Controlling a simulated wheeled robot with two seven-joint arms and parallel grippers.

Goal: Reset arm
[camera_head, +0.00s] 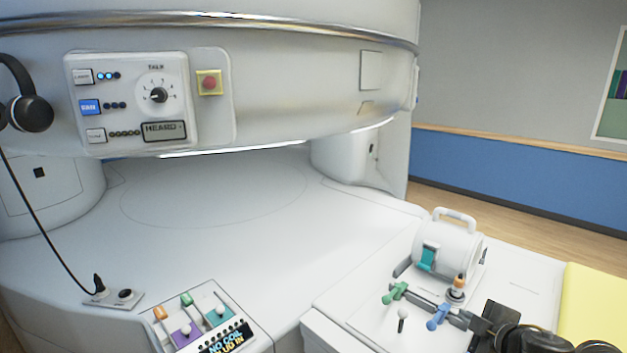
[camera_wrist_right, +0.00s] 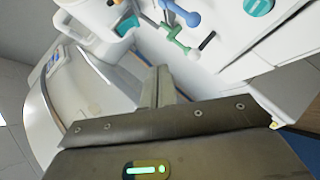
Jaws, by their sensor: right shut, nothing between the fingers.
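My right gripper (camera_head: 412,293) comes in from the lower right corner of the head view. Its thin grey fingers are closed together with nothing between them. They lie over the white table surface, between a green handle (camera_head: 391,294) and a blue handle (camera_head: 437,318); I cannot tell whether they touch either one. In the right wrist view the shut fingers (camera_wrist_right: 163,80) point up the picture, below the green handle (camera_wrist_right: 178,48) and the blue handle (camera_wrist_right: 182,13). My left gripper is not in view.
A white device with a carrying handle (camera_head: 447,250) and an orange-topped peg (camera_head: 458,287) stand just beyond the fingers. A slider panel (camera_head: 205,318) is at bottom left. The magnet's control panel (camera_head: 128,100) and headphones (camera_head: 30,112) are at upper left. The middle table is clear.

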